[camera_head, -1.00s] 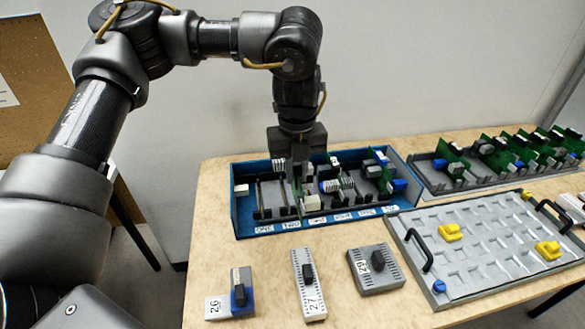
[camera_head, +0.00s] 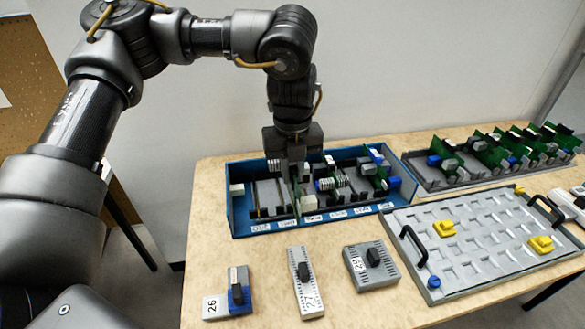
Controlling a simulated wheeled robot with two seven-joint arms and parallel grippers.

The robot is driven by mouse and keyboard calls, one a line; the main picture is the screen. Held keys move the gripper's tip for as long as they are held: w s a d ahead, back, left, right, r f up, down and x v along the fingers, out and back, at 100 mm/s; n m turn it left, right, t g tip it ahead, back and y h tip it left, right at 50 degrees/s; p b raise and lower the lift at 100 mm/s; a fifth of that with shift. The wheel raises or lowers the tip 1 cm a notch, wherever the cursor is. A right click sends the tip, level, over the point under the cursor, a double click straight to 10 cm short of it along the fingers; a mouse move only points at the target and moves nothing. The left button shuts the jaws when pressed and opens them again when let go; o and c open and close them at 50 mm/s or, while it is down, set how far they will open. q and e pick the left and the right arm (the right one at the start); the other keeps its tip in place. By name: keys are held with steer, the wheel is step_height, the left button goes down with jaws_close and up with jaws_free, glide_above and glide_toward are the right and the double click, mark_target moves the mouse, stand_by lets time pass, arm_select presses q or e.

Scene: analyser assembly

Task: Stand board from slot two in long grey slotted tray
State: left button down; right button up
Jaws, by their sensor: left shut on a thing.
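The blue slotted case (camera_head: 239,222) stands at the back middle of the table, with labelled slots and several boards. My left gripper (camera_head: 292,165) points down over its left-middle part and is shut on a green board (camera_head: 297,190). The board is upright among the slots; its lower edge is hidden, so I cannot tell whether it is seated. The long grey slotted tray (camera_head: 424,178) stands at the back right with a row of upright green boards. My right gripper is not in view.
Numbered blocks 26 (camera_head: 214,308), 27 (camera_head: 310,300) and 29 (camera_head: 386,275) sit along the front. Bare table lies between them and the case.

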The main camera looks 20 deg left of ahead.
mark_target(293, 195)
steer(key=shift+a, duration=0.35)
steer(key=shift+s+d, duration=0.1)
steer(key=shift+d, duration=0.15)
arm_select(q)
steer(key=shift+f+b, duration=0.3)
steer(key=shift+f, duration=0.1)
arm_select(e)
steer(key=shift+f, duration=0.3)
arm_select(q)
steer(key=shift+f, duration=0.45)
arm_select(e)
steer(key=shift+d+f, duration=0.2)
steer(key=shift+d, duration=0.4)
arm_select(q)
steer(key=shift+f+b, duration=0.6)
steer(key=shift+f, duration=0.15)
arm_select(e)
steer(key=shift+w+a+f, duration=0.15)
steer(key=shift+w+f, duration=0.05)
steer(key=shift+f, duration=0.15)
arm_select(q)
steer(key=shift+f, duration=0.3)
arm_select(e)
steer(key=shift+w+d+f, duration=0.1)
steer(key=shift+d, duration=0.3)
arm_select(q)
steer(key=shift+f+b, duration=0.5)
steer(key=shift+f, duration=0.15)
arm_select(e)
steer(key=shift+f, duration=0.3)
